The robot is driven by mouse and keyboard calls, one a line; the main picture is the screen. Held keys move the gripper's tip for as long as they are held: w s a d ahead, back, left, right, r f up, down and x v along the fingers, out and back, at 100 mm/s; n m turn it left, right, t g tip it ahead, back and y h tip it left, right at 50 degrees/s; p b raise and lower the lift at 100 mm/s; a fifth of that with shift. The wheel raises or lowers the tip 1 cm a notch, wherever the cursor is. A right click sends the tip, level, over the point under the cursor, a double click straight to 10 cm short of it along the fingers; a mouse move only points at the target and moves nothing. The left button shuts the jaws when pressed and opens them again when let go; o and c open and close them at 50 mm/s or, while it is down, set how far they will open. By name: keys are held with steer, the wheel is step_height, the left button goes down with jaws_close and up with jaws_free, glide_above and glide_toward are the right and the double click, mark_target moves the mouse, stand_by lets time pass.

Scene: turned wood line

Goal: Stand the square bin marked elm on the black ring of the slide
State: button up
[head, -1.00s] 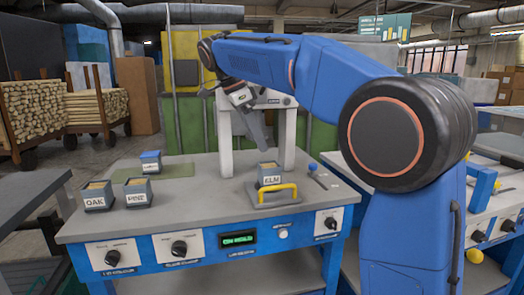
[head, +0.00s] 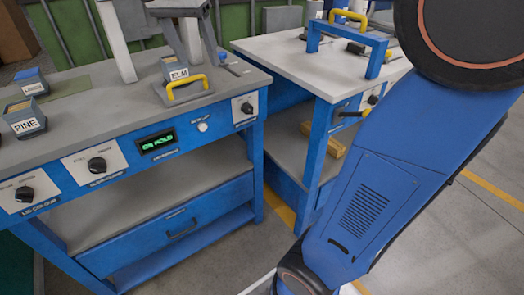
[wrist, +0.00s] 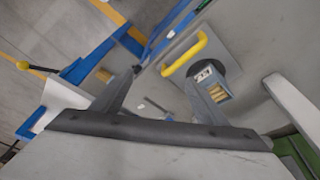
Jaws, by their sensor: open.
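The square bin marked ELM (head: 178,74) is a small grey-blue bin with pale contents. It stands upright on the slide, a grey plate with a yellow handle (head: 187,88), and also shows in the wrist view (wrist: 215,88). The black ring (wrist: 232,68) shows as a dark round patch beside and partly behind the bin; I cannot tell whether the bin is centred on it. My gripper (wrist: 162,76) is open with nothing between its fingers. Its right finger overlaps the bin in the wrist view. In the head view my gripper (head: 198,50) is just above and beside the bin.
The bin marked PINE (head: 24,120) and a blue-topped bin (head: 30,82) stand at the left of the bench. A green display (head: 158,143) reads ON HOLD. A second bench (head: 290,55) with a blue frame (head: 347,45) stands to the right, across a narrow gap.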

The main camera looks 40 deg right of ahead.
steer(key=s+d+f+n+t+y, duration=0.1)
steer(key=s+f+n, duration=0.4)
steer(key=s+f, duration=0.6)
steer(key=s+d+f+n+t+y, duration=0.1)
steer(key=s+d+f+n+t, duration=0.1)
steer(key=s+f+n, duration=0.4)
steer(key=s+d+f, duration=0.1)
steer(key=s+f, duration=0.4)
steer(key=f, duration=0.1)
steer(key=shift+d+y, duration=0.15)
steer(key=shift+y, duration=0.15)
